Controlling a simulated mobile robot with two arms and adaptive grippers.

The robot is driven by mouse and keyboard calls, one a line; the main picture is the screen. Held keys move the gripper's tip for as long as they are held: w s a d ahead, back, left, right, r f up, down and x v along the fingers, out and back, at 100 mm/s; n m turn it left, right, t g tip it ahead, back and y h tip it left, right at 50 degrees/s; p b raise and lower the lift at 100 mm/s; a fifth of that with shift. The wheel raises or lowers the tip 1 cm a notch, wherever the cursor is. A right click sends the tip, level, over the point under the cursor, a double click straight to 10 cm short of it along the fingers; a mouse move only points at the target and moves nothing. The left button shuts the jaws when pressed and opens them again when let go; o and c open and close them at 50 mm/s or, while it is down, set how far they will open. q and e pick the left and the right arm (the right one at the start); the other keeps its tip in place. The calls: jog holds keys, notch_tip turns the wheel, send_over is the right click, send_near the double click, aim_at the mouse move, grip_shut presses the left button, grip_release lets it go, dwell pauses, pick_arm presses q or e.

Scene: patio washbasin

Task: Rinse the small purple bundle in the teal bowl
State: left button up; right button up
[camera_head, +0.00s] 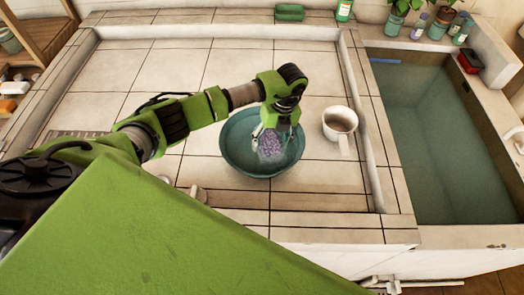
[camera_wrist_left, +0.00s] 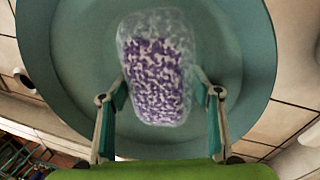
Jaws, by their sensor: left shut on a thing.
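The small purple bundle (camera_head: 270,146) is a purple-and-white mottled roll with a hazy, see-through outer layer. It is inside the teal bowl (camera_head: 235,158), which stands on the tiled counter. My left gripper (camera_head: 269,131) reaches down into the bowl and is shut on the bundle. In the left wrist view the bundle (camera_wrist_left: 157,75) lies between the two fingers of the gripper (camera_wrist_left: 161,95), with the bowl's wall (camera_wrist_left: 215,35) around it. I cannot tell whether the bundle touches the bowl's bottom. My right gripper is not in view.
A white mug (camera_head: 340,124) stands close to the bowl's right. A water-filled basin (camera_head: 430,140) lies further right, past a raised ledge. A green sponge (camera_head: 290,12) and a bottle (camera_head: 344,10) are at the back. The tiles behind the bowl are clear.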

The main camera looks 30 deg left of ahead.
aim_at(255, 156)
pick_arm(q)
jog(key=shift+w+d, duration=0.3)
jog(key=shift+s+a+r+p, duration=0.15)
jog(key=shift+s+a+p, duration=0.5)
jog(key=shift+a, duration=0.1)
jog(key=shift+s+a+p, duration=1.05)
jog(key=shift+s+a, duration=0.35)
jog(key=shift+a, duration=0.2)
jog(key=shift+w+d+f+b, duration=0.2)
jog(key=shift+w+d+b, duration=0.1)
jog(key=shift+d+b, duration=0.05)
jog(key=shift+w+d+b, duration=1.2)
jog(key=shift+w+d, duration=0.1)
jog(key=shift+d, duration=0.15)
jog(key=shift+w+d+b, duration=0.3)
jog(key=shift+w+d, duration=0.1)
jog(key=shift+d, duration=0.1)
jog(key=shift+s+a+r+p, duration=0.2)
jog(key=shift+s+a+p, duration=0.25)
jog(key=shift+a+p, duration=0.15)
jog(key=shift+s+a+p, duration=1.05)
jog(key=shift+s+a, duration=0.2)
jog(key=shift+a, duration=0.15)
jog(key=shift+s+a+f, duration=0.1)
jog(key=shift+s+a, duration=0.2)
jog(key=shift+w+d, duration=0.15)
